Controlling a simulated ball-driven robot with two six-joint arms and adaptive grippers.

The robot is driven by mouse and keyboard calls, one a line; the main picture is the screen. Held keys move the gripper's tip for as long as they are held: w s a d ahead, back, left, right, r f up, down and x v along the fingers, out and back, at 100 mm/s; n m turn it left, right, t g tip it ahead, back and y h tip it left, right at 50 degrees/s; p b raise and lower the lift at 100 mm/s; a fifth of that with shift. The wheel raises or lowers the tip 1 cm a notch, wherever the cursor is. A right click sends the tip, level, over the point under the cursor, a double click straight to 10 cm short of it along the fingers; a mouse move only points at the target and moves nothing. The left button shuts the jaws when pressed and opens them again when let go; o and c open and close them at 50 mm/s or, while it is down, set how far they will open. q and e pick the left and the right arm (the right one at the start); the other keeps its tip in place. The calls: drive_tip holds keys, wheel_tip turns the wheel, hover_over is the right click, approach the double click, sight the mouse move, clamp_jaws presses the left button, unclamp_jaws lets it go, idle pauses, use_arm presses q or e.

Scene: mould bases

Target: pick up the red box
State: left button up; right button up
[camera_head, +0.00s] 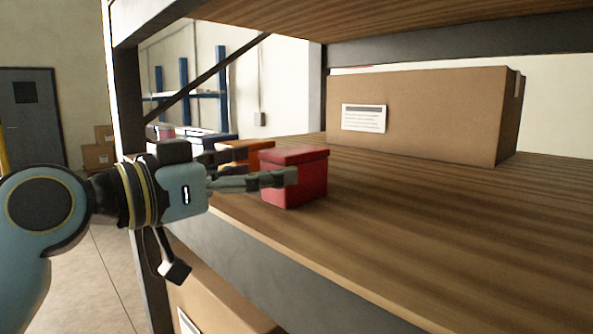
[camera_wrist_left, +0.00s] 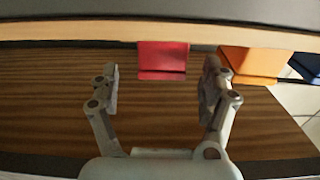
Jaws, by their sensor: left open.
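The red box (camera_head: 300,178) stands upright on the wooden shelf near its front edge, with a lid on top. My left gripper (camera_head: 275,172) reaches in from the left at the box's height, and one finger overlaps the box's left part in the head view. In the left wrist view the red box (camera_wrist_left: 163,60) lies ahead of the open fingers (camera_wrist_left: 160,85), roughly centred between them but beyond the tips. The fingers are apart and hold nothing. My right gripper is not in view.
An orange box (camera_head: 238,151) stands left of the red one, with a dark blue box (camera_wrist_left: 306,66) beyond it. A large cardboard box (camera_head: 430,115) sits at the back of the wooden shelf (camera_head: 430,230). A dark upright post (camera_head: 128,100) and an upper shelf (camera_head: 400,18) frame the space.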

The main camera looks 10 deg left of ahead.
sight(289, 162)
use_arm(q)
drive_tip(key=shift+w+d, duration=0.25)
drive_tip(key=shift+w, duration=0.15)
drive_tip(key=p+x, duration=0.2)
drive_tip(key=x, duration=0.3)
drive_tip(key=shift+w, duration=0.1)
drive_tip(key=shift+a, duration=0.15)
drive_tip(key=shift+c, duration=0.8)
drive_tip(key=shift+f, duration=0.1)
drive_tip(key=c, duration=1.4)
drive_tip(key=shift+o, duration=0.2)
